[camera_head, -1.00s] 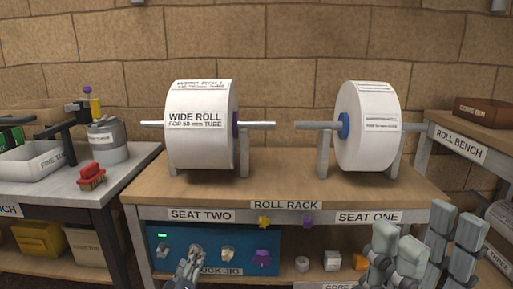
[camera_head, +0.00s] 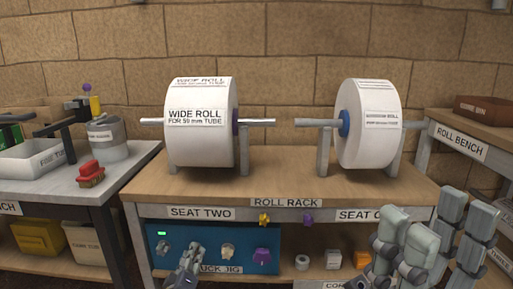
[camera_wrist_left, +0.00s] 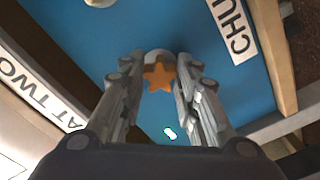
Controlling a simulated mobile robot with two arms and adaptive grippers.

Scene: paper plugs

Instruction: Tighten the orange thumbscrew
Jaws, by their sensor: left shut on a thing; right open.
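The orange thumbscrew (camera_wrist_left: 160,76) is a star-shaped knob on the blue chuck jig (camera_wrist_left: 90,45). In the left wrist view it sits between the fingertips of my left gripper (camera_wrist_left: 158,82), which is shut on it. In the head view, my left gripper (camera_head: 190,256) is in front of the jig's blue panel (camera_head: 210,235) and hides the thumbscrew. My right gripper (camera_head: 428,228) is open and empty at the lower right, in front of the roll rack's right end.
The roll rack (camera_head: 290,185) carries a wide roll (camera_head: 200,140) and a second white roll (camera_head: 372,140) on rods. Small parts, including an orange block (camera_head: 361,258), stand on the lower shelf.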

